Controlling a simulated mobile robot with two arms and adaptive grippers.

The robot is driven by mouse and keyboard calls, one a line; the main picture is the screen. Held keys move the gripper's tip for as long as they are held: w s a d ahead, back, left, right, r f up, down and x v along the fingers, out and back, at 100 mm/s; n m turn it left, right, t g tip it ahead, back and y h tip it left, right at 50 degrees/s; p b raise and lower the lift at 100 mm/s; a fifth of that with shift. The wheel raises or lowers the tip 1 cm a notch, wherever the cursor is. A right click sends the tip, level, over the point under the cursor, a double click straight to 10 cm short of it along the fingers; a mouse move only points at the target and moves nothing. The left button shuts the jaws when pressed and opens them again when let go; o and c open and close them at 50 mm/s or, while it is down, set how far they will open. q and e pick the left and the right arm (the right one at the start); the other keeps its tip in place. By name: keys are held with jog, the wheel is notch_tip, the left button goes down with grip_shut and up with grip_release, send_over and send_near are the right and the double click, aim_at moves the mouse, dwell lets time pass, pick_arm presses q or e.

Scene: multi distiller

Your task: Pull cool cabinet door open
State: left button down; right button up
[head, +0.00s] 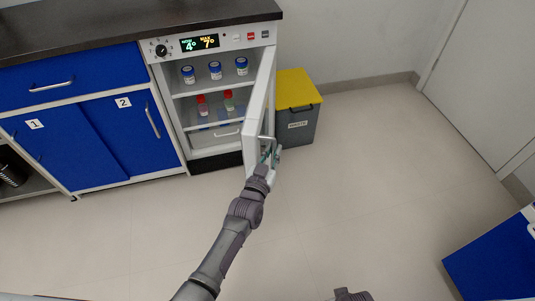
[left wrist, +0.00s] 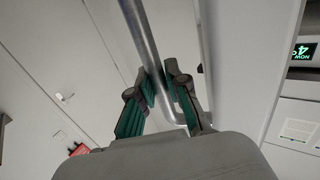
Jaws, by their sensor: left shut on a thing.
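The cool cabinet (head: 205,75) is white, with a display reading 4° and 7°. Its door (head: 260,95) stands wide open, swung out on the right side, and the shelves inside are exposed. My left gripper (head: 270,157) is shut on the door's metal handle (head: 266,138) near its lower end. In the left wrist view, the green-padded fingers of the left gripper (left wrist: 165,95) close around the handle bar (left wrist: 140,35), beside the door's pale panel (left wrist: 240,60). My right gripper's fingers do not show.
Several bottles (head: 215,70) stand on the cabinet shelves. A grey waste bin with a yellow lid (head: 297,88) stands behind the open door, to its right. Blue cupboards (head: 95,135) adjoin on the left. A blue block (head: 495,260) is at lower right. The middle floor is clear.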

pick_arm(q)
jog(key=shift+w+r, duration=0.15)
jog(key=shift+r, duration=0.05)
jog(key=c, duration=1.6)
grip_release()
jog(key=shift+r, duration=0.1)
jog(key=o, duration=0.5)
jog(key=shift+f, duration=0.2)
jog(key=shift+c, duration=0.2)
jog(key=shift+d, duration=0.1)
jog(key=shift+s+a+f, duration=0.15)
jog(key=shift+s+a, duration=0.05)
jog(key=shift+s, duration=0.35)
jog(key=v, duration=1.1)
